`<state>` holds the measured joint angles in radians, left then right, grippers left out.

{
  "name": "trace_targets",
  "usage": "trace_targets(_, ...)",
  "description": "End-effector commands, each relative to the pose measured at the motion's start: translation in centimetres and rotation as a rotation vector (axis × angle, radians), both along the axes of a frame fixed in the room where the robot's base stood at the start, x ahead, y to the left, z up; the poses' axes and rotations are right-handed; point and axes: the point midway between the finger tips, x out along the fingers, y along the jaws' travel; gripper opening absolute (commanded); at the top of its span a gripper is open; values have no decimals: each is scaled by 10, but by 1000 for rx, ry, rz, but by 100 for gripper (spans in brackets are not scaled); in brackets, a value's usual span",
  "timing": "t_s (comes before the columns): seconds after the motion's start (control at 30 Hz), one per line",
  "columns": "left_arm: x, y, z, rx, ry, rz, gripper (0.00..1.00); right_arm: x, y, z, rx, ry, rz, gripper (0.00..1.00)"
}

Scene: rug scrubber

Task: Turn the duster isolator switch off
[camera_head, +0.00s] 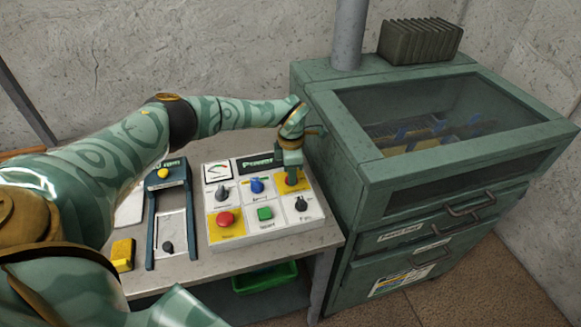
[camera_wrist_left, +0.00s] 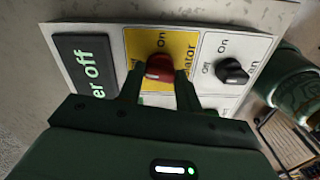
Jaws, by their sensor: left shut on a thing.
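The isolator switch is a red knob (camera_wrist_left: 159,67) on a yellow plate (camera_wrist_left: 187,47), marked On and Off, seen in the left wrist view. My left gripper (camera_wrist_left: 159,80) has a finger on each side of the knob and is shut on it. In the head view my left gripper (camera_head: 291,176) comes down on the panel's upper right yellow plate (camera_head: 306,183) and hides the knob. The control panel (camera_head: 262,234) lies on the table. Its dark display (camera_wrist_left: 84,65) shows green text ending in "er off". My right gripper is not in view.
A green cabinet (camera_head: 335,140) stands close on the right. A yellow block (camera_head: 122,254) lies left.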

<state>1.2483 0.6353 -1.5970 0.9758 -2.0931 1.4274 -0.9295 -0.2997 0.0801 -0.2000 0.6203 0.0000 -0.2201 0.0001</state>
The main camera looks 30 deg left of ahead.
Motion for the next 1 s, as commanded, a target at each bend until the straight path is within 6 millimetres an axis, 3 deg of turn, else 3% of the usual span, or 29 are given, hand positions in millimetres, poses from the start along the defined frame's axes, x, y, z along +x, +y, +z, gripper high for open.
trace_targets(0.4, 2, 0, 2, 0, -4, 175, 12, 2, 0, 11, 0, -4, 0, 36)
trace_targets(0.93, 2, 1, 2, 0, -4, 198, 12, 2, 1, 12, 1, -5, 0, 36)
trace_targets(0.97, 2, 1, 2, -1, -5, 198, 40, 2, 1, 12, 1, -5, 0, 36)
trace_targets(1.0, 2, 1, 2, 0, -4, 198, 51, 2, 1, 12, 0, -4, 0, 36)
